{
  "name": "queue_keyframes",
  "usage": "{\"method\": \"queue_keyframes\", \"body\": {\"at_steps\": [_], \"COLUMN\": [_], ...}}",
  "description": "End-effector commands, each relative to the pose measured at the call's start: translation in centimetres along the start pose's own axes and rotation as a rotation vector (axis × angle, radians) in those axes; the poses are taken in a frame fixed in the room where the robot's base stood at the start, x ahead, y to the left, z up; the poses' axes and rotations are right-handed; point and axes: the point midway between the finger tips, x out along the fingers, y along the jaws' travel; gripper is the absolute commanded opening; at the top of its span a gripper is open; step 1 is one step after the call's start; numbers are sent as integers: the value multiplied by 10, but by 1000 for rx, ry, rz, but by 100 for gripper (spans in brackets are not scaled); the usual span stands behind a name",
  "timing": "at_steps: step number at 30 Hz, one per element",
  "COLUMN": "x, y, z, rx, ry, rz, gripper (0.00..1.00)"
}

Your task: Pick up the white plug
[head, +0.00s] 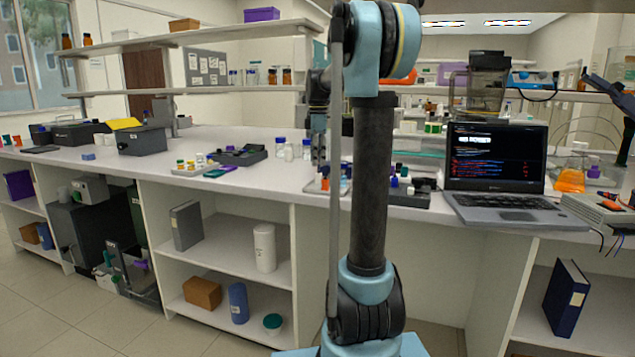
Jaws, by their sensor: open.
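I cannot make out the white plug for certain; the things on the bench are too small in the head view. Small white-bodied bottles (288,152) stand on the bench left of my arm. My gripper (319,160) hangs pointing down over the bench, just right of these bottles and partly beside my own arm link. It is open, and I see nothing held in it. A tray (312,187) with small items lies just below it in the picture, partly hidden by my arm.
The white bench (240,182) runs across the view. A laptop (497,170) stands open at the right, near an orange-filled flask (571,181). A dark tray (240,155) and a rack of small vials (190,166) lie to the left. A shelf (190,90) overhangs the back.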

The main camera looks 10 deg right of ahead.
Motion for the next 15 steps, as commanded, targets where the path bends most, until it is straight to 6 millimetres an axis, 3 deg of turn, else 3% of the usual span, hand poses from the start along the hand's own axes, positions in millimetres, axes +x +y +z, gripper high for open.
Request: {"method": "queue_keyframes", "body": {"at_steps": [8,15], "x": [17,48], "y": [0,-2], "z": [0,2], "rx": [0,1], "ry": [0,0], "rz": [0,0], "gripper": [43,43]}}
